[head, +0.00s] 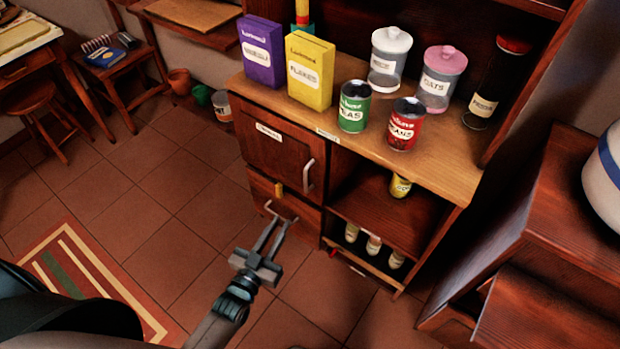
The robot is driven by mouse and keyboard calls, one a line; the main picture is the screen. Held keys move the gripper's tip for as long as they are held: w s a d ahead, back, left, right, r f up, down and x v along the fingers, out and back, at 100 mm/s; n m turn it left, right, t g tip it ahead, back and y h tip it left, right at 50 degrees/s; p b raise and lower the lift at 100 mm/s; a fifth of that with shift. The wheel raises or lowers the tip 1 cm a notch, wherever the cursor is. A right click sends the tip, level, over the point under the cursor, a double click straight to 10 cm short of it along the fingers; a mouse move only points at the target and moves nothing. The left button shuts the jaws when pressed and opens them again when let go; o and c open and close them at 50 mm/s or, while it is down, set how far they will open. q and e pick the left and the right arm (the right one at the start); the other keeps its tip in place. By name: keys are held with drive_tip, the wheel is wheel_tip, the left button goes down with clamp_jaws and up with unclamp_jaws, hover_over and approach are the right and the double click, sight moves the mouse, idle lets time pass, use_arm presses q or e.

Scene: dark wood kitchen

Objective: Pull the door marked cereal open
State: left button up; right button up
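The cabinet door (277,157) is dark wood, with a small white label (268,131) near its top that is too small to read surely. It looks shut. Its pale vertical handle (308,176) is near the door's right edge. My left gripper (282,217) is in front of the drawer below the door, lower and to the left of the handle. Its two fingers are apart with nothing between them that I can make out. Whether they touch the drawer front is unclear. My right gripper is not in view.
A yellow box (310,71), a purple box (261,52), green (354,107) and red (405,125) cans and jars stand on the counter above. Open shelves (375,222) are right of the door. A stool (36,103) stands far left. The tiled floor before the cabinet is mostly clear.

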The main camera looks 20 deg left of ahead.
sight(305, 182)
use_arm(q)
drive_tip(key=shift+w, duration=0.15)
drive_tip(key=w+d, duration=0.1)
drive_tip(key=w, duration=1)
drive_tip(key=w+d, duration=0.1)
drive_tip(key=w, duration=0.5)
drive_tip(key=shift+d+p, duration=0.3)
drive_tip(key=shift+p, duration=0.1)
drive_tip(key=shift+c, duration=0.7)
clamp_jaws()
